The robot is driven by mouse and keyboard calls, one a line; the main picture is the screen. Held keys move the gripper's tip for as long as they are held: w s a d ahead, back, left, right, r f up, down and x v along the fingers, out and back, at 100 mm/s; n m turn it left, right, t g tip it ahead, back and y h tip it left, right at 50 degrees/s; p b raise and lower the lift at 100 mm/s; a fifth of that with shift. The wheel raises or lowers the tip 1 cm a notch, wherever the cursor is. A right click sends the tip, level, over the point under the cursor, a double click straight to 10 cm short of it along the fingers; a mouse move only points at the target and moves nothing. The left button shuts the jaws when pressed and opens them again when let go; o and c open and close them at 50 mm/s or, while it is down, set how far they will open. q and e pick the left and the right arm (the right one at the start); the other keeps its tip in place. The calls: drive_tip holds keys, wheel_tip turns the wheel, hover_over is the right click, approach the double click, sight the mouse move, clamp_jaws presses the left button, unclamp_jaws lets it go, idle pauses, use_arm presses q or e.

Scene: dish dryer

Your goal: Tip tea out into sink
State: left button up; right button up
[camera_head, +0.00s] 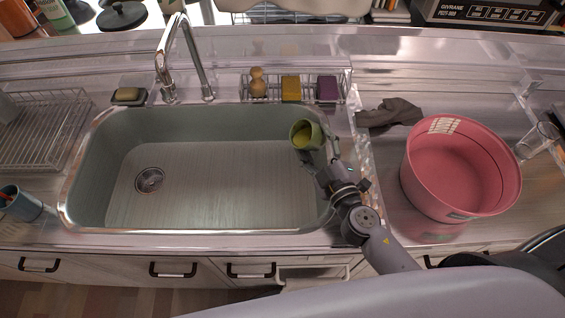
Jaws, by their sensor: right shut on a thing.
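A small green cup (306,135) is held by my right gripper (319,153) over the right end of the sink (220,185). The cup is tilted, with its mouth turned toward the left and the camera. A yellow-green inside shows, and I cannot tell whether it is tea or the cup's inner wall. No stream of liquid is visible. The sink basin is pale grey-green and looks empty, with a round drain (149,180) at its left. My left gripper is not in view.
A tall faucet (185,60) stands behind the sink. A wire caddy (292,88) with sponges and a brush is at the back. A pink tub (461,168), a dark cloth (391,113) and a glass (537,140) are on the right. A dish rack (40,135) and blue cup (20,203) are left.

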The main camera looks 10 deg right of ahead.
drive_tip(key=shift+a+f+n+p, duration=0.1)
drive_tip(key=shift+f+n+p, duration=0.15)
drive_tip(key=shift+n, duration=0.45)
drive_tip(key=shift+f+n+p, duration=0.15)
drive_tip(key=shift+f+n, duration=0.1)
drive_tip(key=shift+n, duration=0.45)
idle(0.8)
drive_tip(key=shift+a+r+n+p, duration=0.15)
drive_tip(key=shift+r+n+p, duration=0.25)
drive_tip(key=shift+n+p, duration=0.7)
drive_tip(key=shift+s+a+f+n+b, duration=0.15)
drive_tip(key=shift+a+f+n+b, duration=0.25)
drive_tip(key=shift+a+n, duration=0.25)
idle(1.0)
drive_tip(key=shift+a+f+n+b, duration=0.2)
drive_tip(key=shift+f+n+b, duration=0.1)
drive_tip(key=shift+n, duration=0.15)
idle(0.4)
